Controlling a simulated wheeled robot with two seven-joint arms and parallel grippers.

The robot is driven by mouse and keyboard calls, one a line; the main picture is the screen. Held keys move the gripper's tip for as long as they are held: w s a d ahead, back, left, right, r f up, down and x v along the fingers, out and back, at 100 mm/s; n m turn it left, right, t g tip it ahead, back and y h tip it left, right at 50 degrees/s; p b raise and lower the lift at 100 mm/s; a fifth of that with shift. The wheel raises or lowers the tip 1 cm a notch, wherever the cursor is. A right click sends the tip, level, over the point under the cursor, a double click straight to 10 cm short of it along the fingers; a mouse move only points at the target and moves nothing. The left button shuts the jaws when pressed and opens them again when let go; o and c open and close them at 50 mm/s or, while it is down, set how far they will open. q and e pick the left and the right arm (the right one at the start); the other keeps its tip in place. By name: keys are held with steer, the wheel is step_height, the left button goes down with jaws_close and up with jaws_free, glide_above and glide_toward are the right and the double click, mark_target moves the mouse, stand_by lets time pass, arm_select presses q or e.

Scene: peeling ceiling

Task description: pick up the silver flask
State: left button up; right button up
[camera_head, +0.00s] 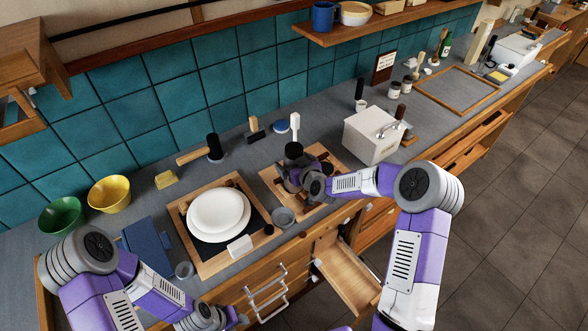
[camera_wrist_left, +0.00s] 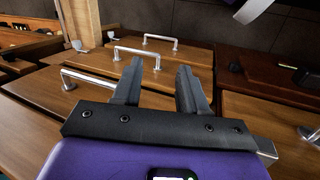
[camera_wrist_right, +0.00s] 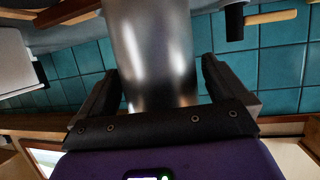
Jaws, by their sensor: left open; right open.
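The silver flask (camera_wrist_right: 150,45) is a shiny metal cylinder, large and close in the right wrist view. It stands between the two spread fingers of my right gripper (camera_wrist_right: 158,72), with a gap showing on each side near the fingertips. In the head view my right gripper (camera_head: 290,180) is over the wooden board on the counter, and the flask is mostly hidden there by the gripper and wrist. My left gripper (camera_wrist_left: 158,85) is open and empty, in front of the drawer fronts. It is low at the counter's front in the head view (camera_head: 225,318).
A white plate stack (camera_head: 218,212) on a framed board, a small grey cup (camera_head: 284,217) and a white box (camera_head: 372,137) are close to my right gripper. A hammer (camera_head: 213,147) lies behind. An open drawer (camera_head: 347,277) juts out below the counter.

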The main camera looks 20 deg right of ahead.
steer(key=shift+r, duration=0.1)
steer(key=c, duration=1.3)
